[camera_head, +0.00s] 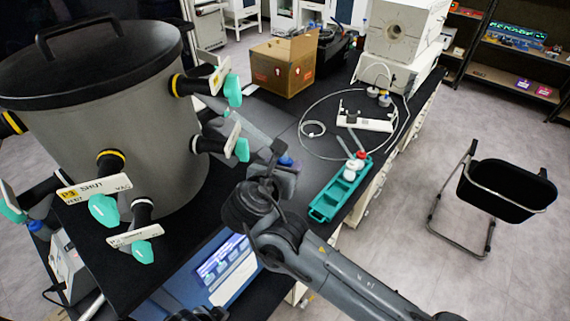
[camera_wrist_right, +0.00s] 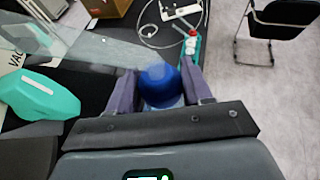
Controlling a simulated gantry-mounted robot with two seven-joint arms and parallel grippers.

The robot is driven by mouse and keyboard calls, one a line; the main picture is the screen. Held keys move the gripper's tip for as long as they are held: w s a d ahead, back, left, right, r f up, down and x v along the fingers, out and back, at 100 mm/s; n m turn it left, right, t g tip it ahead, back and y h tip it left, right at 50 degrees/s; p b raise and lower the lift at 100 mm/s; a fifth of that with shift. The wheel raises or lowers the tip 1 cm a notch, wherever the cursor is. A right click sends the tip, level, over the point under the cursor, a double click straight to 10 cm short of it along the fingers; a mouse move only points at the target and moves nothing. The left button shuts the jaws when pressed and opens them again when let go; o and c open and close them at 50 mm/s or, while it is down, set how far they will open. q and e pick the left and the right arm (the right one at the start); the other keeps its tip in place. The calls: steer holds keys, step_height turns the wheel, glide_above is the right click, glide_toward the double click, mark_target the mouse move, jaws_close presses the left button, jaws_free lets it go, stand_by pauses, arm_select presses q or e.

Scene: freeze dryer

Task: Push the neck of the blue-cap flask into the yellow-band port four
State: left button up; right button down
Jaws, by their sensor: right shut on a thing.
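The grey drum (camera_head: 130,110) with a black lid carries several ports with teal handles. One yellow-band port (camera_head: 178,85) is on its upper right side, another yellow-band port (camera_head: 110,157) at its front has a tag reading P3 SHUT. I cannot read which tag says four. My right gripper (camera_head: 284,168) is right of the drum, apart from it. The blue cap (camera_wrist_right: 160,86) of the flask sits between its fingers in the right wrist view and shows small in the head view (camera_head: 286,160). My left gripper is not clearly in view.
A black-banded port (camera_head: 205,144) with a teal handle lies between the drum and my right gripper. A teal rack (camera_head: 325,206) stands just right of the gripper. A cardboard box (camera_head: 283,66) and a white coiled tube (camera_head: 313,129) lie farther back. A blue screen panel (camera_head: 225,268) is in front.

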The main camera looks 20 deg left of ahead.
steer(key=shift+s+a+r, duration=0.1)
steer(key=shift+a+r, duration=0.2)
steer(key=shift+r, duration=0.1)
steer(key=shift+a+r+p, duration=0.15)
steer(key=shift+a+p, duration=0.05)
steer(key=shift+p, duration=0.15)
steer(key=shift+s+a+r, duration=0.1)
steer(key=shift+a+r, duration=0.2)
stand_by(0.7)
steer(key=shift+s+a+r+p, duration=0.1)
steer(key=shift+a+r+p, duration=0.15)
steer(key=shift+p, duration=0.1)
steer(key=shift+s+a+r+p, duration=0.15)
steer(key=shift+a+r+p, duration=0.15)
steer(key=shift+a, duration=0.05)
stand_by(0.6)
steer(key=shift+c, duration=2)
jaws_free()
steer(key=shift+f, duration=0.1)
